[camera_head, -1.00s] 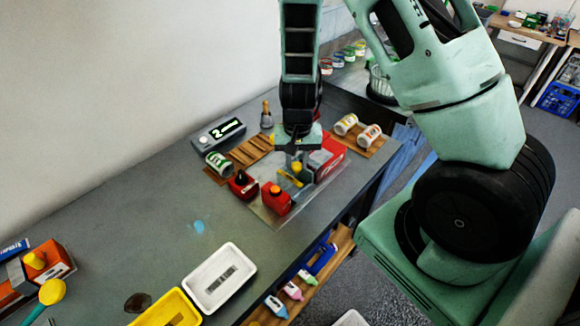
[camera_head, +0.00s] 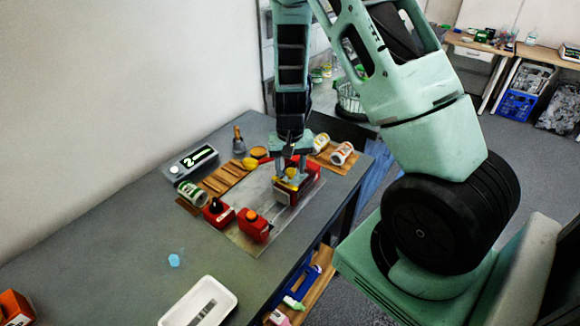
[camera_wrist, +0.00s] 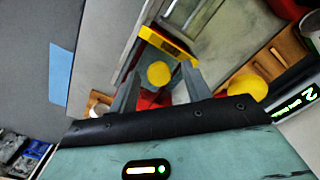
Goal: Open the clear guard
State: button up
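My gripper (camera_head: 290,172) is low over the red box (camera_head: 306,189) at the back of the grey plate. In the wrist view its two grey fingers (camera_wrist: 161,77) stand apart. A round yellow knob (camera_wrist: 158,74) shows between them with a visible gap on each side. Just beyond it is a yellow strip (camera_wrist: 167,41) with a dark label. Red surface shows beneath the knob. The clear guard is hard to make out. I cannot tell its outline or whether it is raised, and my gripper hides part of this spot.
Two red containers (camera_head: 254,226) stand on the plate (camera_head: 240,243) in front. A wooden rack, a green-labelled can (camera_head: 190,192) and a display box (camera_head: 189,161) lie left. A yellow ball (camera_head: 250,163) is close left of my gripper. White rolls (camera_head: 341,153) lie right.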

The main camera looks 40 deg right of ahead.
notch_tip(320, 180, up, 17)
jog(key=b, duration=0.1)
jog(key=shift+r, duration=0.2)
dwell(0.3)
jog(key=shift+a, duration=0.1)
dwell(0.3)
jog(key=s+a+n+y+b, duration=0.1)
jog(key=s+a+n, duration=0.3)
jog(key=a, duration=0.6)
jog(key=s+a+n+b, duration=0.1)
jog(key=s+a+n, duration=0.2)
jog(key=a, duration=0.7)
jog(key=s+a+f+n, duration=0.1)
jog(key=s+a+n, duration=0.2)
jog(key=s, duration=0.4)
jog(key=s+a+n, duration=0.4)
jog(key=s+a, duration=0.1)
jog(key=s, duration=0.2)
jog(key=shift+s+a+f+n, duration=0.25)
jog(key=shift+a+f+n, duration=0.05)
jog(key=shift+a+f, duration=0.05)
